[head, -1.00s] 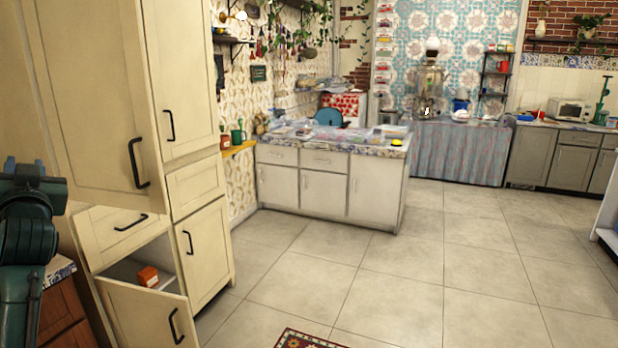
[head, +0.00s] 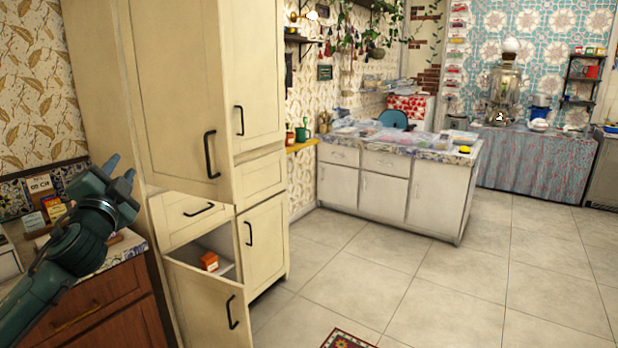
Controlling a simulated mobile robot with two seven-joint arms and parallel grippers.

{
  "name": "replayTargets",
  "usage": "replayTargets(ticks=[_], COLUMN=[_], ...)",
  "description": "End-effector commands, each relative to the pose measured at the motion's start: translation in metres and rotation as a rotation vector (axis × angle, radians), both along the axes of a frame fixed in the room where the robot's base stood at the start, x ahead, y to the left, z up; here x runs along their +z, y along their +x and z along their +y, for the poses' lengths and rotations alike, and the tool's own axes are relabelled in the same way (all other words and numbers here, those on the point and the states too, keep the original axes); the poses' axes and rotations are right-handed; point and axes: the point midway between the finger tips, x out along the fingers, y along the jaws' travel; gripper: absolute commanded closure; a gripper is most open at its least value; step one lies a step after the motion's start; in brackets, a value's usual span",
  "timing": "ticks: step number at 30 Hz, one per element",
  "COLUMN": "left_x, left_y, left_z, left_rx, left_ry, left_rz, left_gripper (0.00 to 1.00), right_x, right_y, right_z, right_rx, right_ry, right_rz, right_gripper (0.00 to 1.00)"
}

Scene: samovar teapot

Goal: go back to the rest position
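My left gripper (head: 121,168) shows at the left, in front of the wooden counter and beside the tall cream cabinet (head: 180,90). Its two fingertips are apart, and I see nothing between them. My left arm comes up from the lower left corner. My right gripper is out of the picture. The cabinet's lower door (head: 205,305) stands open, and a small orange box (head: 209,261) sits inside the lower compartment.
A wooden counter (head: 100,290) with cards and small items is at the left. A white island counter (head: 395,190) with clutter stands in the middle. A samovar (head: 503,95) stands on a cloth-covered table (head: 535,160) at the back.

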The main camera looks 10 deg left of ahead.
Motion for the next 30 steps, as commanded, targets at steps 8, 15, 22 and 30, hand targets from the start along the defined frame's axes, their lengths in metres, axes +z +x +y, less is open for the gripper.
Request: replayTargets(ticks=[8,15,22,30], left_x=[-0.203,-0.342,-0.411,-0.449], left_y=[-0.019,-0.1,-0.178,-0.241], left_z=[-0.08,-0.143,-0.184,-0.224], left_rx=[-0.258,-0.44,-0.539,-0.59], left_ry=[-0.08,-0.22,-0.347,-0.514], left_rz=[0.421,0.735,0.927,1.027], left_gripper=[0.74,0.74,0.74,0.74], right_x=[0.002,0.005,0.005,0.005], right_y=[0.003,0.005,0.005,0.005], right_z=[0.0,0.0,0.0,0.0], right_rx=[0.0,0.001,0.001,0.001], right_ry=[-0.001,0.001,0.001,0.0], right_rz=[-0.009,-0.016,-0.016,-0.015], right_gripper=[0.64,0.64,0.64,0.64])
